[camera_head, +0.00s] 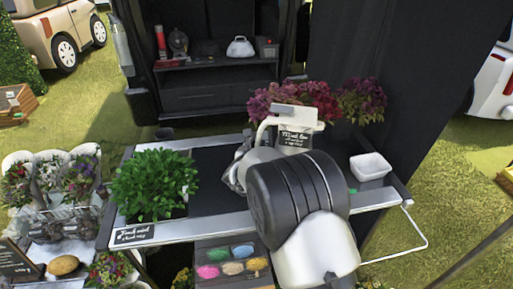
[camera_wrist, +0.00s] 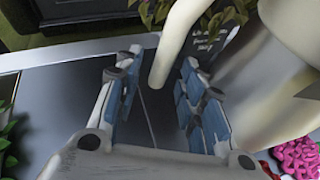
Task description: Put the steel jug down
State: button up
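The jug (camera_head: 303,115) is pale cream-white with a curved handle, and stands upright at the back of the table, partly hidden by my arm. In the wrist view its rounded body (camera_wrist: 275,75) is at the right, and the handle (camera_wrist: 162,65) hangs down between my fingertips. My gripper (camera_head: 240,165) is beside the jug on its left. In the wrist view my gripper (camera_wrist: 160,60) has its blue-padded fingers apart, with gaps beside the handle. The jug's base is hidden.
A leafy green plant (camera_head: 153,184) stands on the table's left. A white dish (camera_head: 370,166) is on the right. Red and purple flowers (camera_head: 310,98) and a small black sign (camera_head: 295,138) are near the jug. The dark tabletop (camera_head: 213,168) is bare between plant and gripper.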

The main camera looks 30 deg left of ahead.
jog(key=shift+s+r, duration=0.2)
jog(key=p+v, duration=0.1)
jog(key=v, duration=1)
jog(key=shift+s+d+p, duration=0.15)
jog(key=shift+s+p, duration=0.1)
jog(key=shift+p, duration=0.15)
